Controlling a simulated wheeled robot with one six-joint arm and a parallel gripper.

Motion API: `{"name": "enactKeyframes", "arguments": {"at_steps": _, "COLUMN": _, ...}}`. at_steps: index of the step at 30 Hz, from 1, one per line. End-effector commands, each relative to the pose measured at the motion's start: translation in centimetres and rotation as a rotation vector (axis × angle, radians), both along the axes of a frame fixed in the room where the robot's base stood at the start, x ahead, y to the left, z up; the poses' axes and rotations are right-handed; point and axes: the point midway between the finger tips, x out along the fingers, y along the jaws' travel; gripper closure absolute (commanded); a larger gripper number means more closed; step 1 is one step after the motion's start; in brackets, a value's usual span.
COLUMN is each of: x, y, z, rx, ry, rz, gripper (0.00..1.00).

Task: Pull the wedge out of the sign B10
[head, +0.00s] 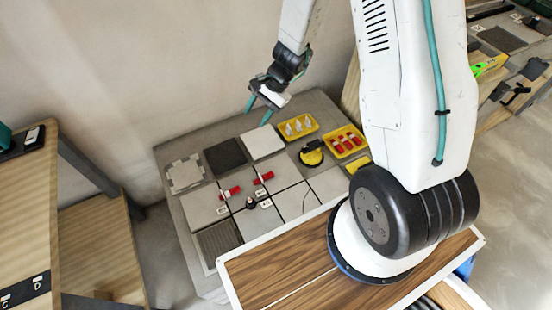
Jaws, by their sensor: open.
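Two red wedges lie on the tiles, one at the left (230,192) and one further right (263,178). Small white signs stand beside them, such as one at the left (223,210) and one at the right (261,193). Their lettering is too small to read, so I cannot tell which is B10. My gripper (258,113), with teal fingers, is open and appears empty. It hangs above the back of the tile table, behind the wedges in the picture and apart from them.
The grey table (180,215) carries light tiles, a dark tile (225,156) and a small black object (250,203). Yellow trays hold white pieces (298,127) and red pieces (346,141). A black-and-yellow tool (311,154) lies nearby. A wooden bench (30,200) stands left.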

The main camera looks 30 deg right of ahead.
Motion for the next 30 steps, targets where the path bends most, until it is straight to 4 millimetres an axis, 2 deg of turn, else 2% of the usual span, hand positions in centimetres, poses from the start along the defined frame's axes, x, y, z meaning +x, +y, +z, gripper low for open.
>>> {"name": "enactKeyframes", "arguments": {"at_steps": 1, "x": -0.1, "y": -0.6, "z": -3.4, "rx": -0.003, "ry": 0.048, "rz": -0.065, "gripper": 0.55}}
{"name": "enactKeyframes", "arguments": {"at_steps": 3, "x": -0.2, "y": -1.3, "z": -7.4, "rx": -0.014, "ry": 0.099, "rz": -0.151, "gripper": 0.55}}
{"name": "enactKeyframes", "arguments": {"at_steps": 6, "x": -1.1, "y": -2.3, "z": -12.6, "rx": -0.038, "ry": 0.170, "rz": -0.261, "gripper": 0.55}}
{"name": "enactKeyframes", "arguments": {"at_steps": 10, "x": -2.7, "y": -3.4, "z": -17.8, "rx": -0.070, "ry": 0.246, "rz": -0.369, "gripper": 0.55}}
{"name": "enactKeyframes", "arguments": {"at_steps": 13, "x": -3.8, "y": -3.8, "z": -20.2, "rx": -0.089, "ry": 0.284, "rz": -0.419, "gripper": 0.55}}
{"name": "enactKeyframes", "arguments": {"at_steps": 17, "x": -4.4, "y": -4.0, "z": -21.8, "rx": -0.101, "ry": 0.305, "rz": -0.448, "gripper": 0.55}}
{"name": "enactKeyframes", "arguments": {"at_steps": 30, "x": -4.5, "y": -1.7, "z": -27.4, "rx": -0.102, "ry": 0.308, "rz": -0.450, "gripper": 0.55}}
